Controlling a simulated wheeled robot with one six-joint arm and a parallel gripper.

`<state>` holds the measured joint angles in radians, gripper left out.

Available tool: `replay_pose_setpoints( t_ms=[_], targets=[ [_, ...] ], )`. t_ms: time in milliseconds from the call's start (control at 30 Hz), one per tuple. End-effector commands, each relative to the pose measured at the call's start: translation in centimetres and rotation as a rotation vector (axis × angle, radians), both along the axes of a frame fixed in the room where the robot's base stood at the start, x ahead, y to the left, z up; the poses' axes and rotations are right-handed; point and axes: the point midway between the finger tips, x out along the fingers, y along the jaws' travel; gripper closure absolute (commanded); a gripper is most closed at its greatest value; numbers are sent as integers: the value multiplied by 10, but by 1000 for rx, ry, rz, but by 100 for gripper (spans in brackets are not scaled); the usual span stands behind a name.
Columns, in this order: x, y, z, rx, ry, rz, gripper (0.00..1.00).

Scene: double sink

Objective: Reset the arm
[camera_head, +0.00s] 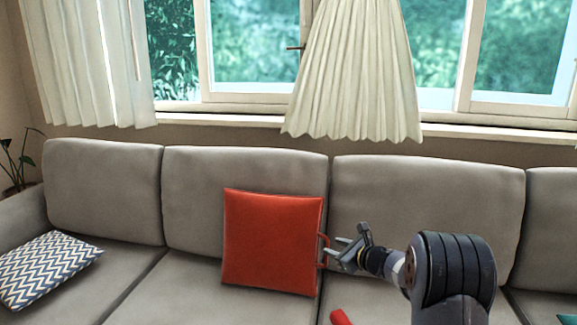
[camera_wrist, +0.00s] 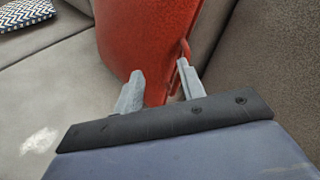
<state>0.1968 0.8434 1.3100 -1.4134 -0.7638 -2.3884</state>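My gripper (camera_head: 335,248) reaches in from the lower right in the head view, level with the right edge of a red cushion (camera_head: 270,240). The cushion stands upright on the sofa, leaning on the backrest, with a thin red loop (camera_head: 325,242) on its right side. In the wrist view my gripper (camera_wrist: 158,82) has its two grey fingers spread apart, with nothing held between them. The red cushion (camera_wrist: 150,35) lies just beyond the fingertips, and the loop (camera_wrist: 184,50) is close to the right fingertip. I cannot tell whether they touch.
A grey sofa (camera_head: 100,190) spans the view below a curtained window. A zigzag-patterned cushion (camera_head: 45,268) lies at its left end. A small red object (camera_head: 340,317) lies on the seat near the bottom edge.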

Motion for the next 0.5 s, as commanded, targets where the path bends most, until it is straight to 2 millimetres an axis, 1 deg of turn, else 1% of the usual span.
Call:
replay_pose_setpoints(
  t_ms=[33,100,400,433,500],
  targets=[
    [9,6,-4,1,-2,2,62],
    [20,14,-8,0,-1,1,62],
    [62,42,-24,1,-1,-1,62],
    [56,41,-10,1,-3,-3,62],
    [47,42,0,1,-1,-3,62]
  ],
)
